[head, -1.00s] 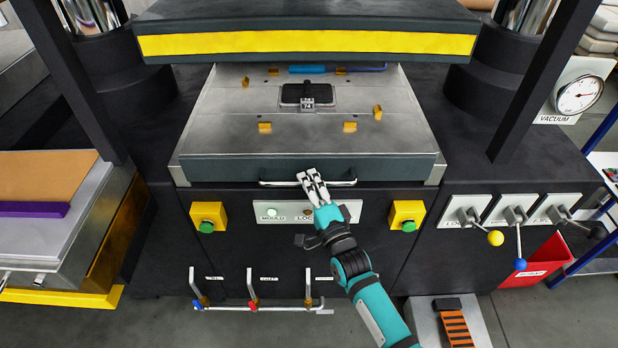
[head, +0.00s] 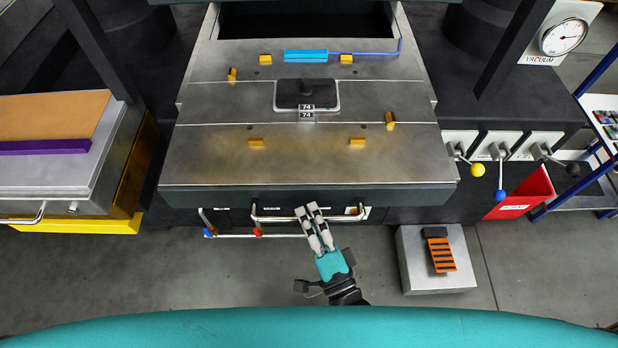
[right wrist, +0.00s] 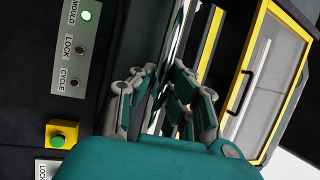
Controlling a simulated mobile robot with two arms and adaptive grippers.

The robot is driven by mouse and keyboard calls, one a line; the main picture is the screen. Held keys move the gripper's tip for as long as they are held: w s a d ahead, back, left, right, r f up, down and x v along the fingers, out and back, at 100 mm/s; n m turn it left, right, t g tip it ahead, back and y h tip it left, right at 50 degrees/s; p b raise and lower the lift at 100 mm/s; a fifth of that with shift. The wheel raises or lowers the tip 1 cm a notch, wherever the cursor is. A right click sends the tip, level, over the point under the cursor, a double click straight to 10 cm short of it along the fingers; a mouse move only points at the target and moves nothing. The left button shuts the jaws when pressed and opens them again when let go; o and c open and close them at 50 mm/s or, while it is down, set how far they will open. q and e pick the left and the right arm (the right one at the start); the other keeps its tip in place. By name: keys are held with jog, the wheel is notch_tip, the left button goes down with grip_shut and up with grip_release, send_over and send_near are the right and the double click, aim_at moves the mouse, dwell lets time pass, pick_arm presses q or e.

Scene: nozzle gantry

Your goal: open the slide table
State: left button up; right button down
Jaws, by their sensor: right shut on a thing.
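The slide table (head: 205,155) is a grey metal plate with a dark front edge, pulled well out from the press in the head view. Behind it a dark opening (head: 305,20) shows. Its bar handle (head: 275,218) runs along the front edge. In the right wrist view the fingers (right wrist: 165,100) close around the shiny handle bar (right wrist: 178,50). My left gripper is not in view.
On the table are a black plate (head: 306,94), a blue-handled tool (head: 306,56) and several yellow blocks. A cart with a drawer (head: 60,180) is at left.

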jog(key=s, duration=1.2)
jog(key=shift+s+f, duration=0.15)
jog(key=shift+f, duration=0.1)
jog(key=c, duration=1.3)
grip_release()
jog(key=shift+r, duration=0.1)
jog(key=v, duration=1.2)
